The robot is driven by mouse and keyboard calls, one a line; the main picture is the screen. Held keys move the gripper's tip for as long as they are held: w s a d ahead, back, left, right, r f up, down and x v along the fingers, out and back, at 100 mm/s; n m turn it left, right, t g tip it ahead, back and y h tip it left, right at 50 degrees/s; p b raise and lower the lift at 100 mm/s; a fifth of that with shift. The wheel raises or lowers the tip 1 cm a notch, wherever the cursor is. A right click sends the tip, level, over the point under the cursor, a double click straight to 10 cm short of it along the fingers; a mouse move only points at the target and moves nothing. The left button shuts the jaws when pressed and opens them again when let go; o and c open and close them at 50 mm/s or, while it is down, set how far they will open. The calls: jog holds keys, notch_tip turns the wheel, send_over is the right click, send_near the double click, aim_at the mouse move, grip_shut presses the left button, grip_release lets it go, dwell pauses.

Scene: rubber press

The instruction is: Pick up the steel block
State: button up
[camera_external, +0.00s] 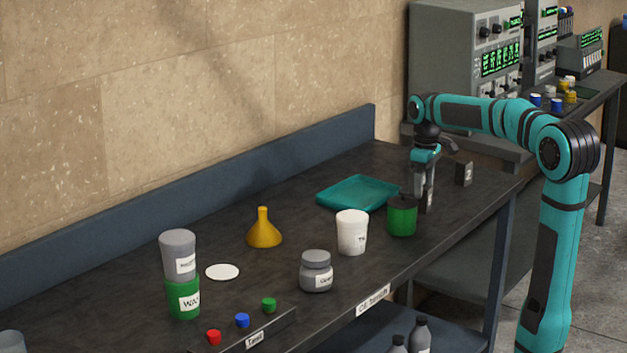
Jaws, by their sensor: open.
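A small dark grey block (463,173) with a pale mark on its front stands upright near the right end of the dark bench (130,258); it looks like the steel block. My gripper (424,205) points down over the bench, to the left of the block and apart from it. The gripper is open, and I see nothing held in it. Its fingers overlap in this view, so the gap between them is hard to see. The fingertips are close to the right side of a green pot (402,219); I cannot tell whether they touch.
A teal tray (352,191) lies left of the gripper. A white cup (352,232), a grey jar (316,272), a yellow funnel (263,232) and stacked grey and green cups (180,272) stand further left. A grey instrument rack (455,62) stands behind. Bench between funnel and tray is clear.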

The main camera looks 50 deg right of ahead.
jog(key=shift+f, duration=0.65)
grip_shut()
jog(key=shift+r, duration=0.1)
notch_tip(320, 180, up, 10)
jog(key=shift+f, duration=0.1)
